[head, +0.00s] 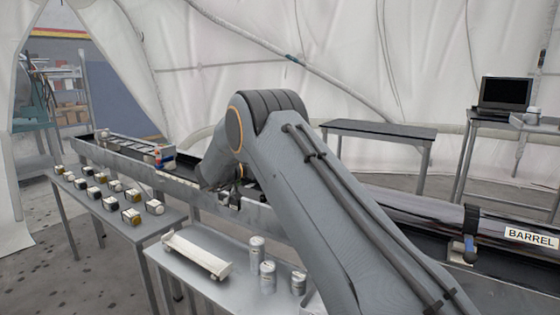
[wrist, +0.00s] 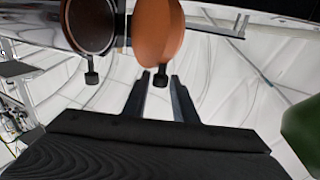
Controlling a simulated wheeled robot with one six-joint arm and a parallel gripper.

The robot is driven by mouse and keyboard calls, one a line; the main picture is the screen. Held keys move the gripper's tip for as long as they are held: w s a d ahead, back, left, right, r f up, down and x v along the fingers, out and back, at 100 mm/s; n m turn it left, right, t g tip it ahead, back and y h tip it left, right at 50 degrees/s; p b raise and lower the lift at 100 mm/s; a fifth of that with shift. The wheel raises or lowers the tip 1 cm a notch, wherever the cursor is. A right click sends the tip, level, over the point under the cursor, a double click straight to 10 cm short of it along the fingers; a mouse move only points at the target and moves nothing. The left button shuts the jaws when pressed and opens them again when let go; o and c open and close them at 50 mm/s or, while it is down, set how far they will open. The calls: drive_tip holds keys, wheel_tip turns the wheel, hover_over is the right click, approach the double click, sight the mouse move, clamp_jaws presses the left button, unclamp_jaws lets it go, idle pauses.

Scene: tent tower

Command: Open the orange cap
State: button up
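The orange cap (wrist: 160,28) is a round disc at the top centre of the wrist view, with its upper edge cut off. A small black tab (wrist: 160,79) hangs from its lower edge. Just left of it is a dark round end with a metallic rim (wrist: 92,25), with a similar black tab below. My gripper (wrist: 160,76) has its two dark fingers apart, with the cap's tab showing between the tips. I cannot tell if they touch it. In the head view my arm hides the cap.
In the head view, a tube labelled BARREL (head: 531,237) lies on the long bench at right. A near table (head: 215,292) holds a white bracket (head: 198,252) and several cans. Small blocks stand on the left table (head: 142,230). A green object (wrist: 302,130) edges into the wrist view.

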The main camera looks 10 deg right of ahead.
drive_tip(key=b+v, duration=0.1)
drive_tip(key=v, duration=0.6)
